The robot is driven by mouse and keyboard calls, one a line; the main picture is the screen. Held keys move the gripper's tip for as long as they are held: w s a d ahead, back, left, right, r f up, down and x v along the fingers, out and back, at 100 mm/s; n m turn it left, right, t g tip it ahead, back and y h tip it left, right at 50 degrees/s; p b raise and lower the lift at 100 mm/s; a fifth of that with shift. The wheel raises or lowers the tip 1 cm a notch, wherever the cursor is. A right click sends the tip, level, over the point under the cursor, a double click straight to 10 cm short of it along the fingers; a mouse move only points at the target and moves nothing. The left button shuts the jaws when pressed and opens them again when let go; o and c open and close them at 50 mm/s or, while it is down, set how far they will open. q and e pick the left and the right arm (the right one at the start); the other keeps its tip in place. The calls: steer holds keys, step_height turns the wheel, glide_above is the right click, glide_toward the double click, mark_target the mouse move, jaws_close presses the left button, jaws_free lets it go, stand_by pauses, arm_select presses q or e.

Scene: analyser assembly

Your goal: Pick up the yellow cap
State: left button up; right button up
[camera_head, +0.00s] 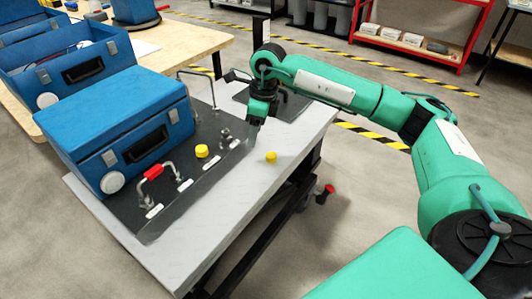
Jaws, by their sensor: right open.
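A small yellow cap (271,157) lies on the light grey table top, close to its right edge. A second yellow piece (201,151) sits on the dark base plate (160,212), in front of the blue box. My right gripper (254,127) points down near the plate's right corner, above and behind the loose yellow cap in the picture. It is open and apart from both yellow pieces. Its fingers are small and dark in this view. My left gripper does not show.
More blue boxes (70,65) stand on a wooden table at left. Bare table top (215,222) lies in front of the loose cap.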

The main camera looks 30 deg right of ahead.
steer(key=d+r+h, duration=0.1)
steer(key=d+h, duration=0.1)
steer(key=d, duration=0.4)
steer(key=b, duration=0.1)
glide_above(272, 155)
steer(key=shift+m, duration=0.3)
step_height(272, 155, down, 7)
steer(key=shift+r, duration=0.1)
steer(key=shift+s+f+b, duration=0.1)
steer(key=shift+f+b, duration=0.3)
steer(key=shift+f, duration=0.5)
step_height(272, 155, down, 3)
steer(key=shift+d+f+b, duration=0.1)
steer(key=shift+f+b, duration=0.1)
steer(key=shift+b, duration=0.15)
steer(key=shift+f, duration=0.4)
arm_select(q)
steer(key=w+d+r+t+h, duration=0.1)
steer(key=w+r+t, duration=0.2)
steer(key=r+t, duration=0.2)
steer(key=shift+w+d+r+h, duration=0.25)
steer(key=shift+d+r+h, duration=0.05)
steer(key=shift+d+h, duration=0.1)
arm_select(e)
steer(key=c, duration=1.1)
